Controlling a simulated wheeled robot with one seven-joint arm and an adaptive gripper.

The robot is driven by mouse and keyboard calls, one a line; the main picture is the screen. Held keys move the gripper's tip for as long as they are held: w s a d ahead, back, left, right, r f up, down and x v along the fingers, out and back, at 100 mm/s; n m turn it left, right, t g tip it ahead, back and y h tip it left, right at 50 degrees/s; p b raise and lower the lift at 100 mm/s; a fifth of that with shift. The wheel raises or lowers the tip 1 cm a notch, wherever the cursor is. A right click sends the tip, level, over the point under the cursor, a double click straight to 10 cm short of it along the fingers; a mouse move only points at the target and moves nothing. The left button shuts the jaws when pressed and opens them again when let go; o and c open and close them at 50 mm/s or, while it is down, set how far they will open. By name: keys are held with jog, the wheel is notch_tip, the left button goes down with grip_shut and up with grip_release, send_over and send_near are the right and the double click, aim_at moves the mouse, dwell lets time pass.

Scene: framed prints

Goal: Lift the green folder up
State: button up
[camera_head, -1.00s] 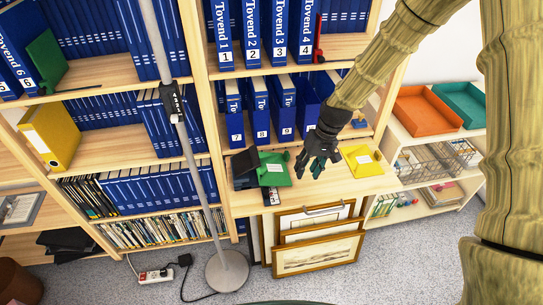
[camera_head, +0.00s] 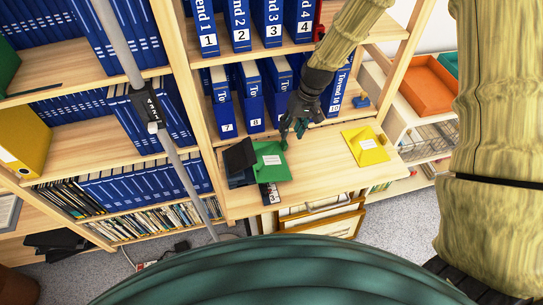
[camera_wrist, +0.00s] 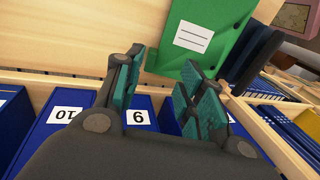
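The green folder (camera_head: 271,168), with a white label, lies on the pale wooden shelf (camera_head: 318,167) in the head view. A dark box-like object stands against its left side. In the wrist view the green folder (camera_wrist: 210,32) is beyond the fingers, at the top right, partly behind the right-hand fingers. My gripper (camera_head: 292,138) is just behind the folder's upper right corner in the head view. In the wrist view my gripper (camera_wrist: 160,82) is open, with a wide gap between its teal finger pads and nothing between them. I cannot tell whether it touches the folder.
The dark object (camera_head: 239,157) is left of the folder. A yellow folder (camera_head: 365,146) lies farther right, with bare shelf between. Numbered blue binders (camera_head: 250,98) stand behind my gripper. A grey pole (camera_head: 133,72) rises at the left. Framed pictures (camera_head: 318,226) lean below the shelf.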

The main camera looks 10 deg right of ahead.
aim_at(286, 144)
jog(key=f, duration=0.1)
jog(key=w+f, duration=0.2)
jog(key=shift+a+f, duration=0.25)
jog(key=shift+s+f+p, duration=0.1)
jog(key=shift+s+p, duration=0.45)
jog(key=shift+f, duration=0.35)
jog(key=shift+w+a+f+p, duration=0.1)
jog(key=shift+w+f+p, duration=0.15)
jog(key=shift+f, duration=0.3)
jog(key=shift+w+f+p, duration=0.1)
jog(key=shift+f+p, duration=0.25)
jog(key=shift+f, duration=0.2)
jog(key=shift+s+a+f, duration=0.2)
jog(key=shift+s+f, duration=0.05)
jog(key=shift+f, duration=0.4)
jog(key=shift+w+f, duration=0.15)
jog(key=shift+f, duration=0.1)
jog(key=shift+c, duration=0.4)
grip_shut()
